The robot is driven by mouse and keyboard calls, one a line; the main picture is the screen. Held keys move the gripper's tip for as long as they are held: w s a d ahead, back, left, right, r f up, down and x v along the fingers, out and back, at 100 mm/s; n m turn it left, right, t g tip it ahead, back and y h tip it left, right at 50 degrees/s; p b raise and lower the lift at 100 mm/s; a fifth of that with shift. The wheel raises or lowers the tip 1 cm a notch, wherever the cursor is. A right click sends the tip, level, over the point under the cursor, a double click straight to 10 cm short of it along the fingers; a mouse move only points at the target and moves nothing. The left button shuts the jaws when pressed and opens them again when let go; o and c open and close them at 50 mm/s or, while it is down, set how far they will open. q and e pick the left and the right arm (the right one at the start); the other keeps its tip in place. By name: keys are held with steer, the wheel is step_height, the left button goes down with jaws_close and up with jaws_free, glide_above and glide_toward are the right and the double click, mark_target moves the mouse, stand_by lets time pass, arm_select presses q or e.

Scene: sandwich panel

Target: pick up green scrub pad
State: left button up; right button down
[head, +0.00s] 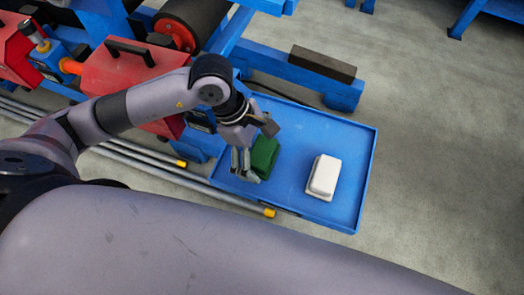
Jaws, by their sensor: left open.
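The green scrub pad (265,156) lies on the blue tray (345,146), towards its left side. My left gripper (254,152) is open and right at the pad, with fingers over its left side and near its upper edge. Part of the pad is hidden by the fingers. I cannot tell whether the fingers touch it. My right gripper is not in view.
A white block-like item (323,177) sits on the tray, right of the green pad. Long grey bars (150,167) with yellow ends run along the tray's left side. Blue and red machinery (130,75) stands behind. Grey floor is clear at right.

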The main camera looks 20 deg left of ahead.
mark_target(262, 151)
arm_select(q)
steer(key=shift+d+f, duration=0.15)
steer(key=shift+f, duration=0.15)
steer(key=shift+c, duration=0.4)
steer(key=c, duration=1.1)
steer(key=shift+r, duration=0.1)
steer(key=shift+c, duration=0.2)
step_height(262, 151, up, 20)
